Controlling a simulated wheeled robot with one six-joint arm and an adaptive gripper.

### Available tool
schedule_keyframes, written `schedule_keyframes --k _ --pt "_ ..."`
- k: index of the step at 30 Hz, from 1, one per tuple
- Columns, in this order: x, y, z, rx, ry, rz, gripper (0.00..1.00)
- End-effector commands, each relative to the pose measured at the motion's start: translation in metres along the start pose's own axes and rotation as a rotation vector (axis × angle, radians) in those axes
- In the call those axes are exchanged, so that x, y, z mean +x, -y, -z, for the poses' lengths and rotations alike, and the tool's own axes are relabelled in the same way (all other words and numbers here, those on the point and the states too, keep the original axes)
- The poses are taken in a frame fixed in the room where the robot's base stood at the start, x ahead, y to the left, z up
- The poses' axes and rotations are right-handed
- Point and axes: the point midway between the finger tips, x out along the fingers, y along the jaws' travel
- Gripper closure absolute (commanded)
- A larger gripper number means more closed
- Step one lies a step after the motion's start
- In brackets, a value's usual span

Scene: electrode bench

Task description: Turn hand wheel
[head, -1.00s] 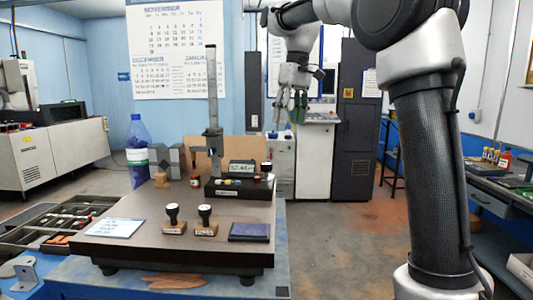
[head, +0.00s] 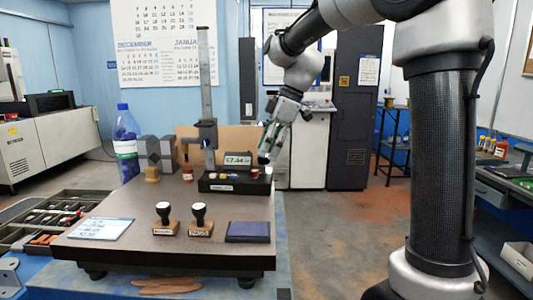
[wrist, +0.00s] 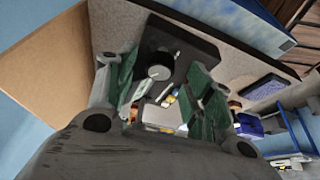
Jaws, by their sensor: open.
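I cannot clearly make out a hand wheel. A tall grey stand (head: 205,75) with a dark carriage (head: 207,133) rises at the back of the dark bench top (head: 125,250). A black box (head: 222,187) with coloured caps lies in front of it. My gripper (head: 266,150) is over the bench's back right edge, right of the stand and by the box's right end. In the wrist view its green fingers are spread, and a dark part with a round grey end (wrist: 159,73) shows between them. I see no contact with it.
A lit display (head: 237,160) stands behind the box. Two stamps (head: 166,222), a dark blue pad (head: 248,232) and a white card (head: 100,229) lie at the front. A blue-capped bottle (head: 125,145) stands back left. The floor right of the bench is open.

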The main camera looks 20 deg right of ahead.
Motion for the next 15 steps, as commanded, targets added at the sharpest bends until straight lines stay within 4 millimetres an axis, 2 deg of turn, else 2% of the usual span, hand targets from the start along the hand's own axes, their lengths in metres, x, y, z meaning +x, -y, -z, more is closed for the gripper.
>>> schedule_keyframes --k 6,13,14,15 --pt "0.018 0.0 0.0 0.001 0.001 0.0 0.48" --pt "0.019 0.0 0.0 0.001 0.001 -0.001 0.48" --pt "0.019 0.0 0.0 0.001 0.0 -0.001 0.5" --pt "0.019 0.0 0.0 0.001 0.0 -0.001 0.57"
